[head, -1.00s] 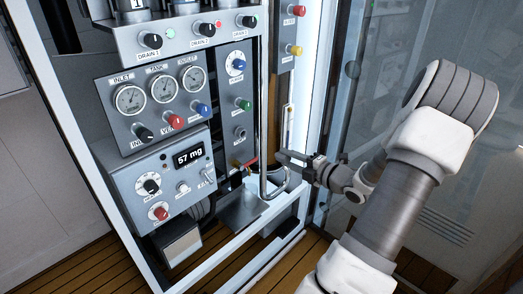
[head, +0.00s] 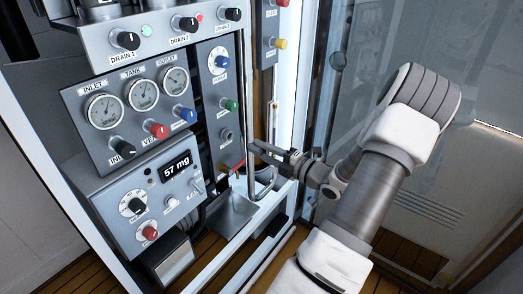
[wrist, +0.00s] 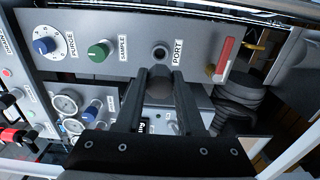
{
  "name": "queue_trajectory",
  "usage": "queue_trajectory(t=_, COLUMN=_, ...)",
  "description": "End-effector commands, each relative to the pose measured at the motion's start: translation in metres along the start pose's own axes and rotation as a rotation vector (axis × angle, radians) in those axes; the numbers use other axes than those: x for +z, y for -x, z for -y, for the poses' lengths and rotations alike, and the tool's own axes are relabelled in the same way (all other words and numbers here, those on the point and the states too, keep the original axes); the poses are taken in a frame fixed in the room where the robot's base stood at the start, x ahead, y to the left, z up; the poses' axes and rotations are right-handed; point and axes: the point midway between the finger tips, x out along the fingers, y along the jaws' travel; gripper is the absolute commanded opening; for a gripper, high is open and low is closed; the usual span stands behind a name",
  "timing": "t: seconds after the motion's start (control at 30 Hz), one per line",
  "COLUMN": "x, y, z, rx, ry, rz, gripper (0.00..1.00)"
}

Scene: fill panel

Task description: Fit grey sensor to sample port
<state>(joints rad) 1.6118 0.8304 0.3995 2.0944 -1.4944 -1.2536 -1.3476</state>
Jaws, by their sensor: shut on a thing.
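The grey sensor (wrist: 161,94) is between the two dark fingers of my gripper (wrist: 160,88), which is shut on it. Much of the sensor is hidden by the fingers. The sample port (wrist: 160,53), a round dark hole with a grey rim beside the label "PORT", is just beyond the fingertips in the wrist view. The sensor appears apart from the port, roughly lined up with it; the exact gap is hard to tell. In the head view my gripper (head: 256,148) is to the right of the port (head: 226,134), by a vertical metal pipe. The sensor is not clear there.
The green sample knob (wrist: 99,50) and blue purge knob (wrist: 44,46) are left of the port. A red-handled lever (wrist: 224,57) is close on its right. The bent metal pipe (head: 246,105) and white cabinet frame (head: 291,110) stand near my gripper.

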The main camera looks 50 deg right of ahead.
Motion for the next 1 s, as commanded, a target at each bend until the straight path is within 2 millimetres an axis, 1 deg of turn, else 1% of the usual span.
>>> queue_trajectory(t=0.2, x=0.001, y=0.001, z=0.003, rx=0.000, ry=0.002, rz=0.002, gripper=0.00)
queue_trajectory(t=0.7, x=0.001, y=-0.044, z=0.001, rx=0.000, ry=0.001, rz=0.001, gripper=0.00)
queue_trajectory(t=0.83, x=0.001, y=-0.052, z=0.001, rx=0.000, ry=0.001, rz=0.001, gripper=0.00)
queue_trajectory(t=1.0, x=0.001, y=-0.057, z=0.000, rx=0.000, ry=0.000, rz=0.003, gripper=0.00)
